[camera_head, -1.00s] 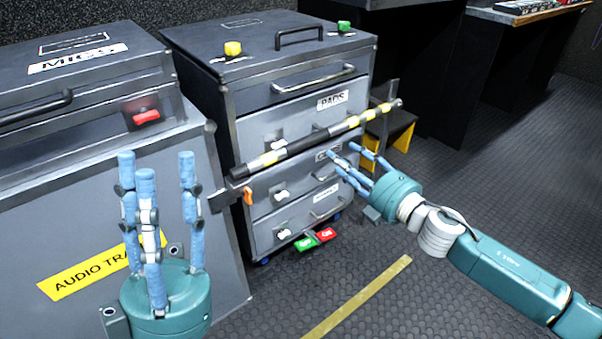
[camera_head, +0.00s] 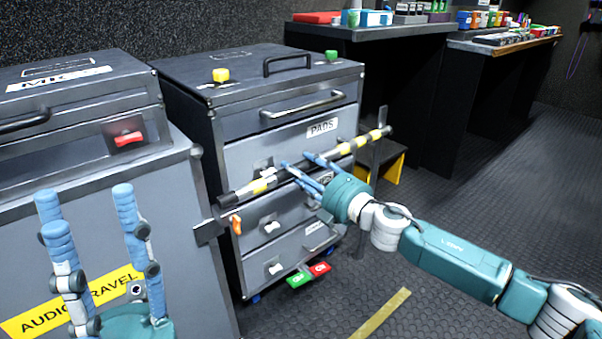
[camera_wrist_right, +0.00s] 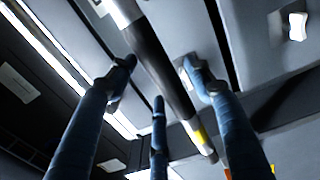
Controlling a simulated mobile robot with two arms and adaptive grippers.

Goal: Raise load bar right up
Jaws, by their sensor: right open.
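The load bar (camera_head: 347,147) is a dark rod with yellow and white bands, lying across the front of the grey drawer cabinet. Its left end is at a bracket with an orange lever (camera_head: 236,224); its right end is at an upright post (camera_head: 378,140). My right gripper (camera_head: 296,166) is open at the middle of the bar. In the right wrist view the bar (camera_wrist_right: 160,68) passes between its spread blue fingers; contact is unclear. My left gripper (camera_head: 85,206) is open and empty, fingers up, in front of the audio case.
The drawer cabinet (camera_head: 285,275) stands behind the bar, with a yellow and a green knob on top. Green (camera_head: 301,280) and red (camera_head: 320,268) tags are low at its front. A yellow-edged step (camera_head: 392,166) stands right of it. The floor at right is clear.

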